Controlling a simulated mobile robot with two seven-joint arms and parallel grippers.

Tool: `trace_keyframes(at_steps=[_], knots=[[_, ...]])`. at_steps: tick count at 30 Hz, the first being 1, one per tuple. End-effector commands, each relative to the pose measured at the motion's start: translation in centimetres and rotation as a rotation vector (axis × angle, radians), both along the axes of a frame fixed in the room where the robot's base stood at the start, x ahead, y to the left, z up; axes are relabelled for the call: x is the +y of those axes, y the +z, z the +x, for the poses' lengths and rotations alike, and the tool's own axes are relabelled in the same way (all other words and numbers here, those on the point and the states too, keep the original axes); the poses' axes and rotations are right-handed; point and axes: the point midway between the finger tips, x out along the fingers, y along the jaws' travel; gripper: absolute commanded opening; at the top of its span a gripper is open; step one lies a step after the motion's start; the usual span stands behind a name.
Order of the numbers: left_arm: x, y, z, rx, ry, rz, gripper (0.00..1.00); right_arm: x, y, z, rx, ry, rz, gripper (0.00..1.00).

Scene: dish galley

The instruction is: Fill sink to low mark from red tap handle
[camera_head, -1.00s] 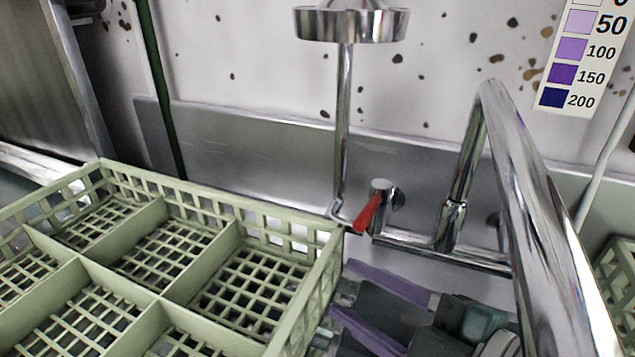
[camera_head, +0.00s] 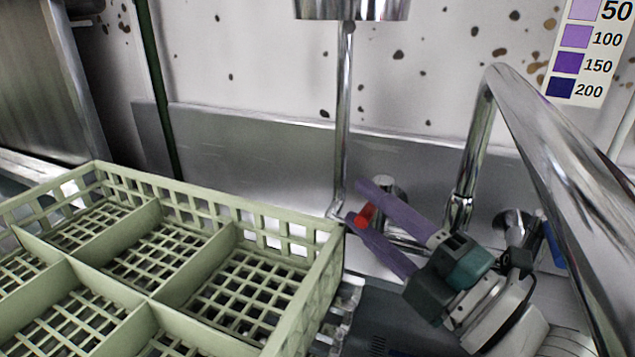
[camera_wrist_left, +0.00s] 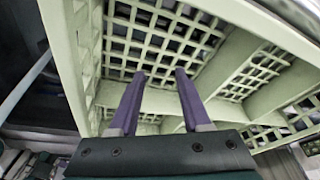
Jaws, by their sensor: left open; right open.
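The red tap handle (camera_head: 366,213) sits at the base of the chrome tap against the back wall, partly hidden by my right gripper. My right gripper (camera_head: 354,202) has two purple fingers, open, reaching in from the right with one finger above and one below the red handle. I cannot tell whether they touch it. The curved chrome spout (camera_head: 490,110) arches over my right arm. My left gripper (camera_wrist_left: 157,74) shows only in the left wrist view, open and empty, with a green rack beyond its fingertips. The sink's water level and low mark do not show.
A pale green compartment rack (camera_head: 240,222) fills the lower left, its right corner close to the tap. A vertical chrome pipe (camera_head: 344,120) rises behind the handle. A purple colour chart (camera_head: 575,60) hangs on the spotted wall. The spout crowds the right side.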

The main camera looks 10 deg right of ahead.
Motion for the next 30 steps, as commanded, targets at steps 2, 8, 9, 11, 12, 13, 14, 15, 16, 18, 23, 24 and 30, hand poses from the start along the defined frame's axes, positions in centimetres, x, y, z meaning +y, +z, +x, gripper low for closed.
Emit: trace_keyframes(at_steps=[2, 8, 9, 11, 12, 13, 14, 15, 16, 18, 23, 24, 30], knots=[[0.00, -0.06, 0.00, 0.000, 0.000, 0.000, 0.48, 0.25, 0.07, 0.43, 0.000, 0.001, 0.000, 0.48], [0.00, -0.04, 0.00, 0.000, 0.000, 0.000, 0.48, 0.33, 0.10, 0.56, 0.001, 0.001, -0.001, 0.48], [0.00, -0.04, 0.00, 0.000, 0.000, 0.000, 0.48, 0.33, 0.10, 0.56, 0.001, 0.001, -0.001, 0.48], [0.00, -0.04, 0.00, 0.000, 0.000, 0.000, 0.48, 0.32, 0.11, 0.55, 0.001, 0.001, 0.000, 0.44], [0.00, -0.04, 0.00, 0.000, 0.000, 0.000, 0.48, 0.32, 0.11, 0.55, 0.001, 0.001, 0.000, 0.40], [0.00, -0.04, 0.00, 0.000, 0.000, 0.000, 0.48, 0.32, 0.11, 0.55, 0.001, 0.001, 0.000, 0.36], [0.00, -0.04, -0.01, 0.000, 0.000, 0.000, 0.48, 0.32, 0.11, 0.55, 0.001, 0.001, 0.000, 0.33], [0.00, -0.04, 0.00, 0.000, 0.000, 0.000, 0.48, 0.32, 0.11, 0.55, 0.001, 0.001, 0.000, 0.29], [0.00, -0.04, 0.00, 0.000, 0.000, 0.000, 0.48, 0.31, 0.11, 0.54, 0.001, 0.001, 0.000, 0.25], [0.00, -0.04, 0.00, 0.000, 0.000, 0.000, 0.48, 0.31, 0.11, 0.54, 0.001, 0.001, 0.000, 0.17], [-0.01, -0.04, -0.01, 0.000, 0.000, 0.000, 0.48, 0.31, 0.11, 0.54, 0.001, 0.001, 0.000, 0.00], [-0.01, -0.04, -0.01, 0.000, 0.000, 0.000, 0.48, 0.30, 0.10, 0.53, 0.001, 0.001, 0.000, 0.00], [-0.01, -0.04, -0.01, 0.000, 0.000, 0.000, 0.48, 0.30, 0.10, 0.53, 0.001, 0.001, 0.000, 0.00]])
